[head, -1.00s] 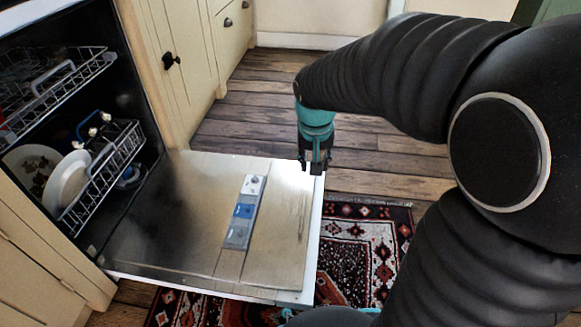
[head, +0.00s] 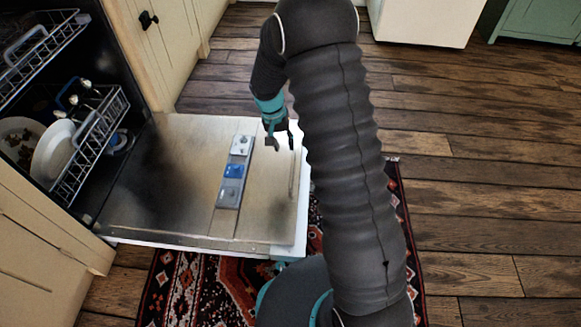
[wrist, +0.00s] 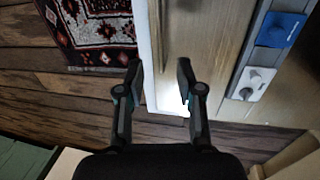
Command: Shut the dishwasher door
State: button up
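The dishwasher door (head: 178,165) lies open, folded down roughly level, its inner face up, with a detergent dispenser (head: 234,172) on it. My gripper (head: 281,143) hangs over the door's far right corner in the head view. In the wrist view my gripper (wrist: 159,68) is open with nothing held; the white outer edge of the door (wrist: 148,30) shows between its two fingers. Whether the fingers touch the door I cannot tell. The dishwasher (head: 80,30) stands at the left with its racks inside. My arm hides part of the door's right side.
The lower rack (head: 92,150) holds plates (head: 52,150) and sits inside the tub. A patterned rug (head: 185,290) lies under and beside the door. Cream cabinets (head: 165,55) flank the dishwasher. The wooden floor (head: 480,180) on the right is clear.

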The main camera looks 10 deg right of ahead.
aim_at(292, 171)
jog(key=f, duration=0.4)
jog(key=d+f+b, duration=0.1)
jog(key=f, duration=0.3)
jog(key=d+f, duration=0.1)
jog(key=f, duration=0.3)
jog(key=shift+s+d+f+b, duration=0.1)
jog(key=shift+s+f+b, duration=0.05)
jog(key=shift+s+b, duration=0.2)
grip_shut()
